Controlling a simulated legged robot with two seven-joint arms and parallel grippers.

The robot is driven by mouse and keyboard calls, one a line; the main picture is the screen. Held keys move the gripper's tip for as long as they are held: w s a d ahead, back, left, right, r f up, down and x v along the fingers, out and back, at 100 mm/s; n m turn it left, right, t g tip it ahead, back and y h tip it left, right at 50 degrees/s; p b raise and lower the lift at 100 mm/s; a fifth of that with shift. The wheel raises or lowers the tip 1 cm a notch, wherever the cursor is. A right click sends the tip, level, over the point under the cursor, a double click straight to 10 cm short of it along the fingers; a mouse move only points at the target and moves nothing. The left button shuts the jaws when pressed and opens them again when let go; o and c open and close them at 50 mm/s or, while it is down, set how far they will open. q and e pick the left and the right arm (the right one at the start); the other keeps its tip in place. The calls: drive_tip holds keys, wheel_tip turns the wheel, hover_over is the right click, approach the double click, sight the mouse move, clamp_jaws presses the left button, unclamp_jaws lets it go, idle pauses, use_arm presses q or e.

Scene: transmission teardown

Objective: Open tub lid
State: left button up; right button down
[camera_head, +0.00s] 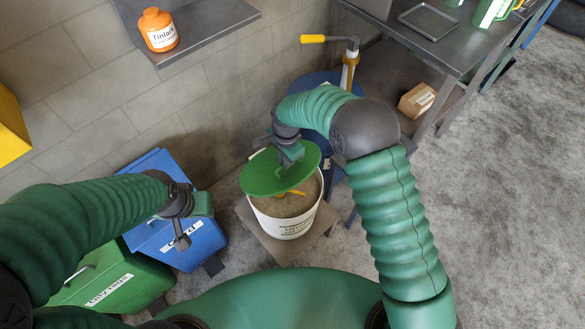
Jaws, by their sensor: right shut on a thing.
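The white tub (287,228) stands on a low stand in the middle of the view, with dark lettering on its front. Its round green lid (262,180) is off the rim, held tilted above the tub's back left part. Brown granular contents show in the open tub, with a small orange-yellow piece (293,193) at the lid's lower edge. My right gripper (291,157) is shut on the lid from above. My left gripper (182,242) hangs above the blue bin, apart from the tub; its finger gap is not clear.
A blue bin (200,246) and a green bin (125,282) stand to the left of the tub. A blue drum with a yellow-handled pump (349,72) stands behind my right arm. An orange jar (158,30) sits on a wall shelf. Floor at the right is clear.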

use_arm(q)
drive_tip(key=shift+w+a+r, duration=0.1)
drive_tip(key=shift+a+r, duration=0.1)
drive_tip(key=shift+r, duration=0.05)
use_arm(e)
drive_tip(key=shift+w+a+r, duration=0.6)
drive_tip(key=shift+w+a, duration=0.25)
drive_tip(key=shift+a, duration=0.05)
drive_tip(key=c, duration=1.8)
unclamp_jaws()
drive_tip(key=shift+o, duration=1.1)
drive_tip(key=shift+w+f, duration=0.15)
drive_tip(key=shift+o, duration=0.4)
drive_tip(key=shift+w, duration=0.15)
use_arm(q)
drive_tip(key=shift+w+a+f, duration=0.2)
drive_tip(key=shift+w+a, duration=0.05)
drive_tip(key=shift+w, duration=0.1)
drive_tip(key=shift+s+d+r, duration=0.1)
drive_tip(key=shift+s, duration=0.05)
use_arm(e)
drive_tip(key=shift+d, duration=0.1)
